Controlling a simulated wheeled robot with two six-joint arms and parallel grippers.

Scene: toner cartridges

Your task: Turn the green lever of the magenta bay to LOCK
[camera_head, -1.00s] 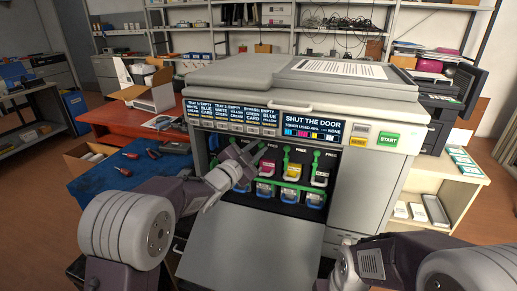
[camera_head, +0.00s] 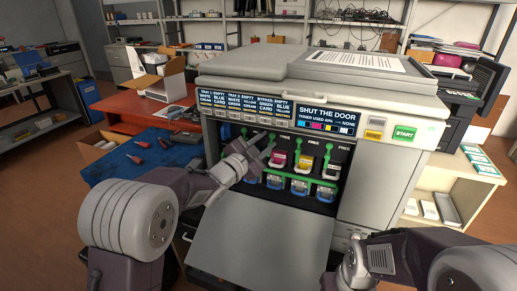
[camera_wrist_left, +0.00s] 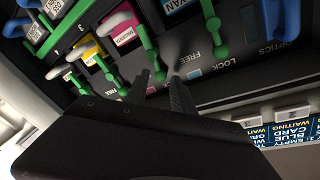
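The magenta cartridge (camera_head: 278,160) sits in its bay in the open printer, left of the yellow one, and also shows in the left wrist view (camera_wrist_left: 122,36). The green lever of the magenta bay (camera_wrist_left: 147,45) shows in the left wrist view, with its rounded end close to my fingertips. My left gripper (camera_head: 268,152) is in front of this bay, its fingers (camera_wrist_left: 165,80) apart. The lever end appears at the gap between them; contact cannot be told. The gripper partly hides this lever in the head view. My right arm is at the lower right, its gripper out of sight.
The yellow cartridge (camera_head: 304,163) and its green lever (camera_head: 300,149) are just right of the gripper. The cyan bay's green lever (camera_wrist_left: 214,32) is close on the other side. The lowered front door (camera_head: 260,230) extends below the bays.

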